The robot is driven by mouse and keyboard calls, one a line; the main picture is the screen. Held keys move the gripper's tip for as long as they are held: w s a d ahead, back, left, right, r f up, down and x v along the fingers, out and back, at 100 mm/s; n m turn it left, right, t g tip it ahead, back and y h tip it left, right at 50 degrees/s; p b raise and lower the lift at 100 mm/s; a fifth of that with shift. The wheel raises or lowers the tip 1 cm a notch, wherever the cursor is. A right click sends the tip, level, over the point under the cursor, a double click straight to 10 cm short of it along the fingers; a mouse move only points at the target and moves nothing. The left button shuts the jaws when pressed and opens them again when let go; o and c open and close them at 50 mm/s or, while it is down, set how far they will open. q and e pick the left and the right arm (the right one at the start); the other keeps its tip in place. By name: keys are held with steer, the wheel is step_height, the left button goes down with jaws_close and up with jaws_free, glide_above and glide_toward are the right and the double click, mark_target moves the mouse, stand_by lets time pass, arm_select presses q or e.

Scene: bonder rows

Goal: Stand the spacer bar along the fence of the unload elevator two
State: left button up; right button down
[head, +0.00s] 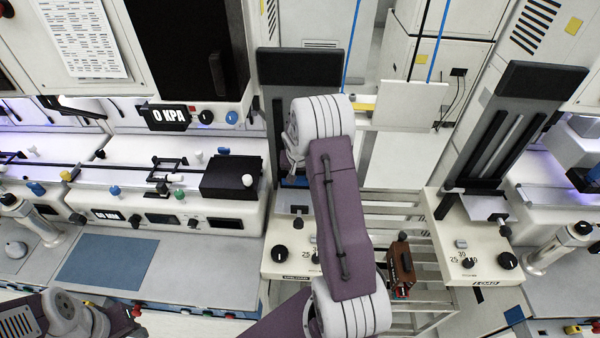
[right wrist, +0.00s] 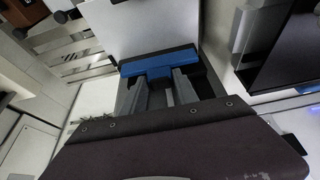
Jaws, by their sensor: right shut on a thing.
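The bar in my right gripper shows blue in the right wrist view (right wrist: 158,66), a T-shaped end crossing between the two grey fingers. My right gripper (right wrist: 160,88) is shut on it. A dark strip lies along its far side; I cannot tell whether that is bar or fence. In the head view a bit of blue (head: 294,182) shows beside my right arm, which hides the gripper. The left elevator (head: 297,66), with a dark upright back and a cream control base, stands behind that arm. Whether the bar touches its fence is hidden. My left gripper is out of view.
A similar elevator marked LOAD (head: 541,77) stands at the right. A bench with machines and a blue mat (head: 107,260) fills the left.

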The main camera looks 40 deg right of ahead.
mark_target(300, 178)
steer(key=shift+f+b, duration=0.55)
steer(key=shift+f, duration=0.15)
steer(key=shift+f, duration=0.15)
stand_by(0.3)
steer(key=shift+f+b, duration=0.75)
steer(key=shift+b, duration=0.15)
steer(key=c, duration=0.9)
jaws_free()
steer(key=shift+o, duration=0.2)
